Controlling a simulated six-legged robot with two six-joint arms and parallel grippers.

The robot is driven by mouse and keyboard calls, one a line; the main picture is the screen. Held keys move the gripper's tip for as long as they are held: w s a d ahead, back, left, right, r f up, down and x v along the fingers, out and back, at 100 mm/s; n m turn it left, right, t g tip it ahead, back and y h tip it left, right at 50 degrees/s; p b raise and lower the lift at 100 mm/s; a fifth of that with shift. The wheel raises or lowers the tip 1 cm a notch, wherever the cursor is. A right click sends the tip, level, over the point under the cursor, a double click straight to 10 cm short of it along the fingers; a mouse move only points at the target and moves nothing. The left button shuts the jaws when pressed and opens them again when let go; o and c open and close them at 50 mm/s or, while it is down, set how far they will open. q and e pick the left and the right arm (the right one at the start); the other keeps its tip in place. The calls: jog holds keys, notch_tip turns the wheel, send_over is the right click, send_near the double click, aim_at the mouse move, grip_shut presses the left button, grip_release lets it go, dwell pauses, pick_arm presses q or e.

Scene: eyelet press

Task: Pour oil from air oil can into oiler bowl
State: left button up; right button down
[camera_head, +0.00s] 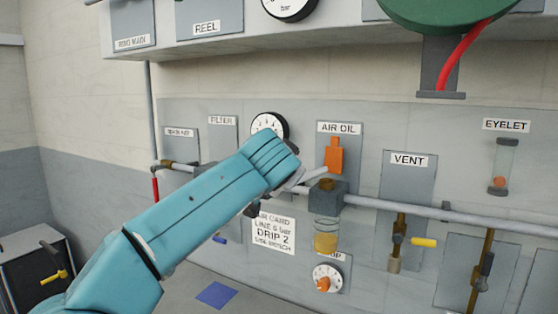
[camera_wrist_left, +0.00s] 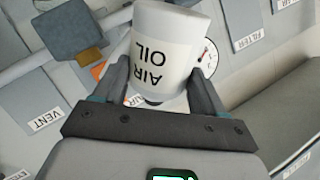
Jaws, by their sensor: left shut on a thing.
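My left gripper (camera_head: 290,185) is shut on the air oil can, a white can labelled AIR OIL (camera_wrist_left: 172,42) in the left wrist view. In the head view my arm hides most of the can; a pale spout-like part (camera_head: 314,175) sticks out to the right, close to the oiler's top. The oiler has a dark block (camera_head: 328,195) with a brass-coloured opening (camera_head: 326,184). Its clear oiler bowl (camera_head: 325,236) hangs below with yellow oil in it. I cannot tell whether oil is flowing. My right gripper is not in view.
An AIR OIL panel (camera_head: 353,178) with an orange can shape is behind the oiler. A grey pipe (camera_head: 420,208) runs right past a VENT valve with a yellow handle (camera_head: 424,242). A dial with an orange knob (camera_head: 327,279) sits below the bowl. A gauge (camera_head: 269,124) is behind my arm.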

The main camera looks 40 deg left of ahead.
pick_arm(q)
jog(key=shift+w+d+r+m+g+p, duration=0.25)
jog(key=shift+r+p, duration=0.35)
jog(key=shift+p, duration=0.6)
jog(key=shift+w+a+r+m+g+p, duration=0.15)
jog(key=shift+r+m+p, duration=0.4)
jog(key=shift+p, duration=0.6)
jog(key=shift+w+d+r+m+g+p, duration=0.1)
jog(key=shift+d+r+m+g+p, duration=0.15)
jog(key=shift+r+p, duration=0.65)
jog(key=shift+w+m+g+y+p, duration=0.25)
jog(key=shift+m+g+y+p, duration=0.1)
jog(key=shift+p, duration=0.45)
dwell(4.0)
